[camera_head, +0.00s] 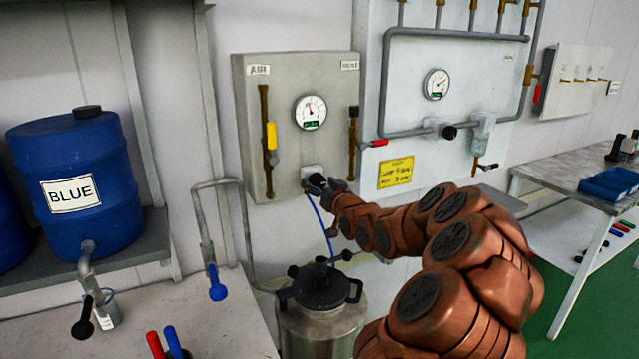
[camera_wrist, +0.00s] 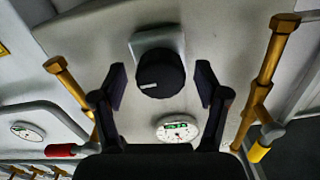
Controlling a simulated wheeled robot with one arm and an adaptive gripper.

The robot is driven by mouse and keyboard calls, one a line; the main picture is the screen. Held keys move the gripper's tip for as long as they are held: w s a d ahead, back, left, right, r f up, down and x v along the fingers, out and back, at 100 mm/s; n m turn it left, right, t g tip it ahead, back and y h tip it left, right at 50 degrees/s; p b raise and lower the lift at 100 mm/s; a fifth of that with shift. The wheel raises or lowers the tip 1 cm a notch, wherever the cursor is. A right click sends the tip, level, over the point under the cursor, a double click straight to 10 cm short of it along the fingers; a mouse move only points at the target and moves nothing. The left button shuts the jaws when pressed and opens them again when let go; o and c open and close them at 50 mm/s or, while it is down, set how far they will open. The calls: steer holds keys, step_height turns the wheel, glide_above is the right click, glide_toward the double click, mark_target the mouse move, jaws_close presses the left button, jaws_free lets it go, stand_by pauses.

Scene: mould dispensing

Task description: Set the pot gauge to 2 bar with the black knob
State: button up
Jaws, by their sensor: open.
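The black knob (camera_wrist: 161,74) sits on a pale square base on the grey panel (camera_head: 285,165). A pale line marks its face in the wrist view. My gripper (camera_wrist: 162,80) is open, with one finger on each side of the knob and a visible gap on both sides. In the head view my gripper (camera_head: 326,185) is at the panel's lower edge and partly hides the knob. The round white pot gauge (camera_head: 310,112) is above the knob; its needle points roughly upward. Its green readout is too small to read. The gauge also shows in the wrist view (camera_wrist: 178,129).
A brass AIR valve with a yellow handle (camera_head: 271,136) and a brass VENT valve (camera_head: 353,140) with a red handle flank the gauge. A lidded metal pot (camera_head: 320,328) stands below. A second gauge (camera_head: 436,84) is on the panel to the right.

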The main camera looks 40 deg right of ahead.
steer(key=c, duration=1.2)
steer(key=shift+o, duration=0.2)
steer(key=shift+f+n+b, duration=0.1)
steer(key=shift+n+b, duration=0.3)
steer(key=shift+b, duration=0.4)
steer(key=n+b, duration=0.2)
steer(key=b, duration=0.2)
steer(key=shift+f+n, duration=0.1)
steer(key=shift+n, duration=0.2)
steer(key=shift+n+b, duration=1)
steer(key=shift+n, duration=0.1)
steer(key=shift+r+n+b, duration=0.25)
steer(key=shift+n+b, duration=0.4)
steer(key=shift+n, duration=0.25)
